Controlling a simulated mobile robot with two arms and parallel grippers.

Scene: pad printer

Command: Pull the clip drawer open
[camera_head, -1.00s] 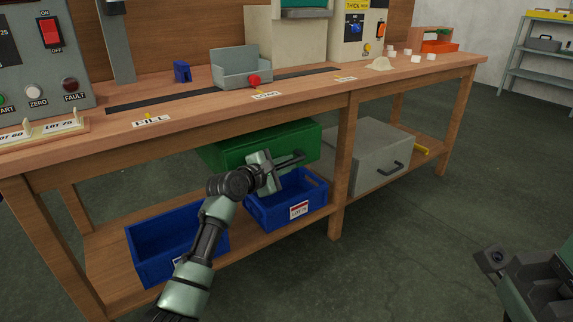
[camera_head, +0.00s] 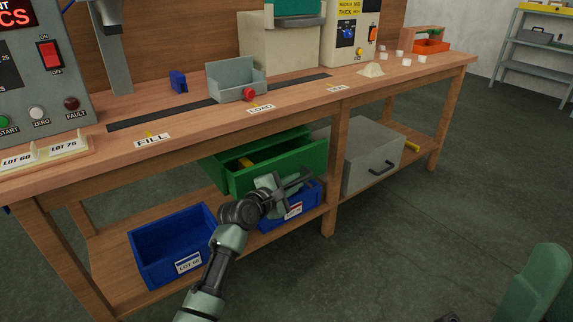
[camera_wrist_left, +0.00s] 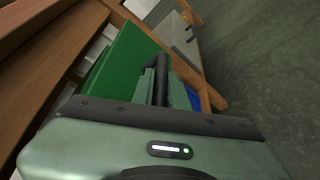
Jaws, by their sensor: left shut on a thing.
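The green clip drawer (camera_head: 300,162) hangs under the workbench and stands pulled out, with its open top showing and something yellow (camera_head: 246,162) inside. My left gripper (camera_head: 296,184) is at the drawer's front and shut on its dark handle. In the left wrist view the handle (camera_wrist_left: 161,72) runs between the two fingers, and the green drawer (camera_wrist_left: 122,65) is just left of them. The gripper hides part of the drawer front. Of my right arm only a green link (camera_head: 540,285) shows clearly; its gripper is not visible.
A blue bin (camera_head: 303,212) sits on the lower shelf just below the drawer, partly behind my gripper. Another blue bin (camera_head: 152,268) stands to the left. A grey drawer unit (camera_head: 370,150) is beyond the bench leg (camera_head: 337,175). The floor in front is clear.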

